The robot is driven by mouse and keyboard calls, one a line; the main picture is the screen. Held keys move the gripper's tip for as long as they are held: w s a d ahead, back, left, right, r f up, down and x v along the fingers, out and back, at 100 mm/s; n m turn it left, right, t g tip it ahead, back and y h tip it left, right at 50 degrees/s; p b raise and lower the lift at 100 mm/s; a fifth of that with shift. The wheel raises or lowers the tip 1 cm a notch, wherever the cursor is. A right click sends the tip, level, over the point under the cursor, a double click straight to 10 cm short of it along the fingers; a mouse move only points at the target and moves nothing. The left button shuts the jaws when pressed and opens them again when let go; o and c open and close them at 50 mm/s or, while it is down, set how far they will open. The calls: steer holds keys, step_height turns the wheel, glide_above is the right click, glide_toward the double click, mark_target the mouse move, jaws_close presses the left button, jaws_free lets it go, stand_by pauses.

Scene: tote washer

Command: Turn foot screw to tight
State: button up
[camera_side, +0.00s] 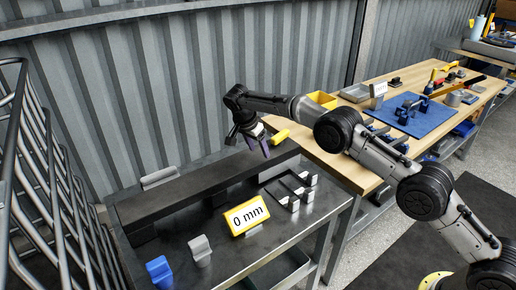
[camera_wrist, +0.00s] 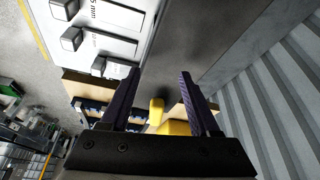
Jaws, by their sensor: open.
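My gripper (camera_side: 256,144) is open and hangs in the air above the dark machine table. Its two purple fingers (camera_wrist: 163,100) are spread in the wrist view, with nothing held between them. I cannot tell for sure which part is the foot screw. A blue knob-like piece (camera_side: 158,270) and a grey one (camera_side: 200,250) stand at the table's front left, well away from my gripper. A yellow handle-like piece (camera_side: 280,136) shows just right of my fingers in the side view. A yellow piece (camera_wrist: 157,110) also shows beyond the fingers in the wrist view.
A yellow-framed sign (camera_side: 246,215) reads "0 mm". A long dark beam (camera_side: 190,190) lies along the table. Small light blocks (camera_side: 292,203) stand at its right. A wire rack (camera_side: 45,190) is at left. A wooden bench (camera_side: 345,170) with a blue mat (camera_side: 415,117) is at right.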

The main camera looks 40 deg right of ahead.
steer(key=c, duration=0.3)
steer(key=shift+s+d+y, duration=0.2)
steer(key=shift+s+y, duration=0.05)
steer(key=shift+y, duration=0.25)
steer(key=shift+c, duration=1.3)
steer(key=s+m+y, duration=0.2)
steer(key=y, duration=0.1)
steer(key=s+m+y, duration=0.1)
steer(key=shift+d+r+y, duration=0.25)
steer(key=shift+r+y, duration=0.15)
jaws_close()
steer(key=s+d+r+m+t+y, duration=0.1)
steer(key=s+d+r+m+t, duration=0.25)
steer(key=d+m, duration=0.3)
steer(key=s+d+r+m+t, duration=0.2)
steer(key=s+d+m+t, duration=0.3)
steer(key=m, duration=0.3)
steer(key=g, duration=0.1)
glide_toward(286, 152)
steer(key=d+x, duration=0.1)
steer(key=x, duration=0.2)
steer(key=shift+m, duration=0.25)
steer(key=shift+w+a+f, duration=0.1)
steer(key=shift+w+a, duration=0.25)
steer(key=shift+w, duration=0.45)
steer(key=shift+w+a, duration=0.35)
steer(key=shift+w, duration=0.5)
steer(key=shift+w+a, duration=0.35)
steer(key=shift+w, duration=0.45)
